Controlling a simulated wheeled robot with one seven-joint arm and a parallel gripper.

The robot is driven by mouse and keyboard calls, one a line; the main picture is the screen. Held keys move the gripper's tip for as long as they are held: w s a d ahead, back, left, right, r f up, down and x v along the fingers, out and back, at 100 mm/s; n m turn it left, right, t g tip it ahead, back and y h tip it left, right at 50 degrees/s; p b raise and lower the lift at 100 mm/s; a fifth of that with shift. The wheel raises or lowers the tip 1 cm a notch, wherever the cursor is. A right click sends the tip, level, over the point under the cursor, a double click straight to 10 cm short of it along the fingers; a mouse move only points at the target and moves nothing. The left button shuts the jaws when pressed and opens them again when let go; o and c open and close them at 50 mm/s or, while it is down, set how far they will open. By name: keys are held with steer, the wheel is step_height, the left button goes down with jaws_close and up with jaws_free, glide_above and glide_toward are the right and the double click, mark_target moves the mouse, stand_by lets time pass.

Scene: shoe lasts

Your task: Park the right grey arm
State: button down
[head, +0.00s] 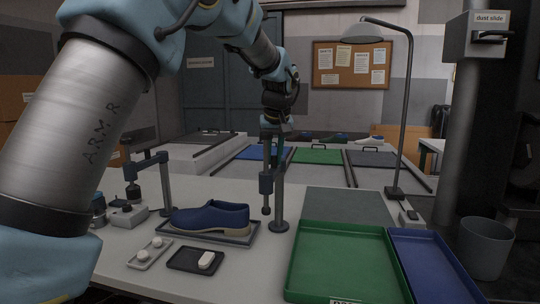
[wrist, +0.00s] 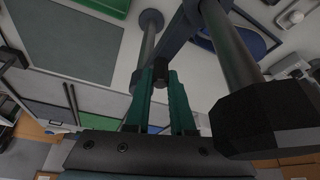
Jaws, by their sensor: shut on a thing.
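The right grey arm (head: 279,198) stands on a round-footed post at the right end of a shoe tray (head: 196,238). In the wrist view my green fingers (wrist: 161,88) are shut on a small dark knob (wrist: 160,68). The join between knob and arm is partly hidden.
Another grey arm (head: 150,163) stands left of the shoe. Small trays (head: 189,267) lie in front. A green tray (head: 300,268), a blue tray (head: 440,270), a grey mat (head: 345,203) and a lamp (head: 405,130) are to the right.

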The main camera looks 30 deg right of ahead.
steer(key=shift+s+d+n, duration=0.15)
steer(key=shift+n, duration=0.15)
stand_by(0.4)
steer(key=c, duration=0.8)
jaws_free()
steer(key=shift+o, duration=0.2)
steer(key=b+v, duration=0.2)
steer(key=v, duration=0.8)
steer(key=shift+s+r, duration=0.25)
steer(key=shift+r, duration=0.1)
